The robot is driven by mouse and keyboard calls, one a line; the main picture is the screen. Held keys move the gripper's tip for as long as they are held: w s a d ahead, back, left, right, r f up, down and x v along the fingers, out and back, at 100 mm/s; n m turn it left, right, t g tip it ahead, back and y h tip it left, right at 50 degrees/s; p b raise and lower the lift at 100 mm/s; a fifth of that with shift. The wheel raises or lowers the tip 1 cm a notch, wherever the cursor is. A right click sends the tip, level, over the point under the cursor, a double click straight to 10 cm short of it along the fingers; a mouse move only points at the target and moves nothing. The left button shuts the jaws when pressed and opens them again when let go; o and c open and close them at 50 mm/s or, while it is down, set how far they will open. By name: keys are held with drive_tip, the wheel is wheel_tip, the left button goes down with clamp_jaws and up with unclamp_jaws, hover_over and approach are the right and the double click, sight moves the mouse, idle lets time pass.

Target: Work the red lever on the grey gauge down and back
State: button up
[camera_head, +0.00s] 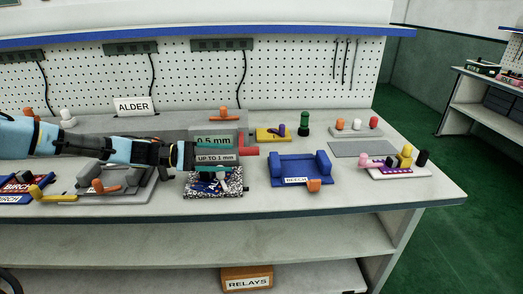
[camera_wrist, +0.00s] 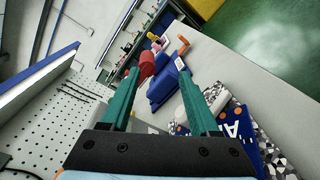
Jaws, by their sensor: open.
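The grey gauge (camera_head: 215,129) stands on the bench with labels "0.5 mm" and "UP TO 1 mm". Its red lever (camera_head: 249,152) sticks out to the right at the label's height. My gripper (camera_head: 240,152) comes in from the left in front of the gauge, teal fingers pointing right, and partly hides it. In the wrist view my gripper (camera_wrist: 160,72) is open with nothing between its fingers. The red lever (camera_wrist: 147,65) shows there by the left fingertip; I cannot tell whether they touch.
A patterned block (camera_head: 232,184) lies just below my gripper. A blue cradle (camera_head: 299,168) labelled BEECH stands to the right. A yellow block (camera_head: 268,135) and a green knob (camera_head: 304,124) are behind it. A grey mat (camera_head: 363,149) lies bare farther right.

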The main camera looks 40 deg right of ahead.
sight(261, 151)
drive_tip(key=shift+w+d+r+h, duration=0.4)
drive_tip(key=shift+d+r+h, duration=0.05)
drive_tip(key=shift+h, duration=0.05)
drive_tip(key=p+x, duration=0.3)
drive_tip(key=x, duration=0.6)
drive_tip(key=shift+s+d+r+p, duration=0.2)
drive_tip(key=shift+s+d+p, duration=0.05)
drive_tip(key=shift+p, duration=0.1)
drive_tip(key=shift+s+d+f, duration=0.15)
drive_tip(key=shift+s+d, duration=0.15)
drive_tip(key=shift+d, duration=0.1)
clamp_jaws()
idle(0.4)
